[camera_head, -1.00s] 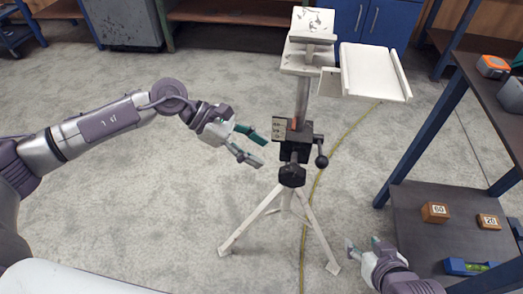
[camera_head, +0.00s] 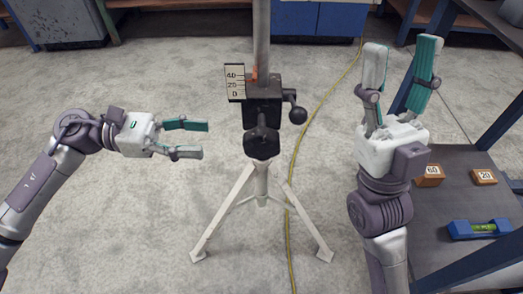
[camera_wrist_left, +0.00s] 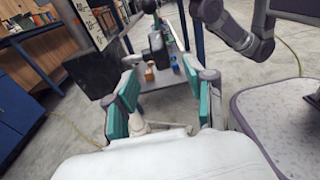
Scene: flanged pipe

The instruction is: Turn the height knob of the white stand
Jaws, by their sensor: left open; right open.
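The white stand (camera_head: 261,185) is upright on its tripod legs in the middle of the head view; its top is out of frame. A black clamp block (camera_head: 262,88) sits on its post. A black knob (camera_head: 262,143) faces me at the front, and a crank with a black ball (camera_head: 297,115) sticks out to the right. A scale plate (camera_head: 235,83) marked 0, 20, 40 has a red pointer (camera_head: 254,73) beside it. My left gripper (camera_head: 204,140) is open and empty, left of the front knob and apart from it. My right gripper (camera_head: 402,46) is open and empty, fingers up, right of the crank.
A dark shelf (camera_head: 437,228) at the right holds wooden blocks marked 60 (camera_head: 429,176) and 20 (camera_head: 484,177) and a blue level (camera_head: 473,229). A yellow cable (camera_head: 291,225) runs along the floor behind the stand. The floor left of the stand is clear.

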